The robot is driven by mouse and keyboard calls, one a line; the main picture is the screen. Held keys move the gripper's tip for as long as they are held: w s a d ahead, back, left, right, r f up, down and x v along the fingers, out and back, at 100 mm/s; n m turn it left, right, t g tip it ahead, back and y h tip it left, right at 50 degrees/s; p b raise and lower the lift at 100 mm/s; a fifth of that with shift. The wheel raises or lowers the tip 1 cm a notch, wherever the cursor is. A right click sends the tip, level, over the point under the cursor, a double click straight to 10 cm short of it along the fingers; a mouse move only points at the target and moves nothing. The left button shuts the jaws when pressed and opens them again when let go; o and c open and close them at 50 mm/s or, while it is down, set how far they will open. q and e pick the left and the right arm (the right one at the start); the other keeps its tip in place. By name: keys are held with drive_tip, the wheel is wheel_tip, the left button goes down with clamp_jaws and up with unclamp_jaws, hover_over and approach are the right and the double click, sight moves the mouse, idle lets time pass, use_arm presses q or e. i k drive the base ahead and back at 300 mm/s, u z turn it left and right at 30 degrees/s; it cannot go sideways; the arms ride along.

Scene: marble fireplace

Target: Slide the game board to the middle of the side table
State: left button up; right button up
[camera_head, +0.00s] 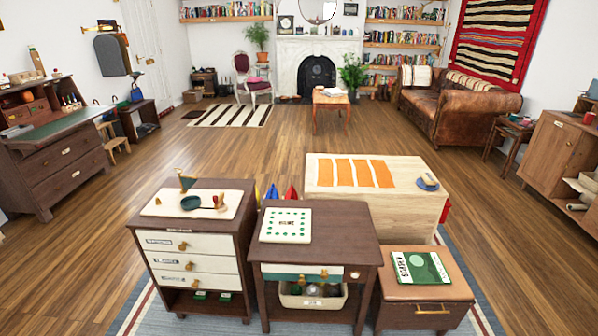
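The game board (286,226), a white square with green dots around its face, lies flat on the dark brown side table (340,236). It sits on the left part of the tabletop, close to the left edge, with bare wood to its right and in front. The side table has a front drawer and a lower shelf holding a pale bin. Neither of my grippers shows in the head view.
A drawer cabinet (191,245) with a white mat (165,205) stands at the table's left. A low brown cabinet (440,292) with a green book (420,268) is at its right. A pale wooden chest (335,198) stands behind.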

sight(279, 225)
drive_tip(key=z, duration=0.55)
drive_tip(key=i, duration=1.9)
drive_tip(key=u, duration=0.5)
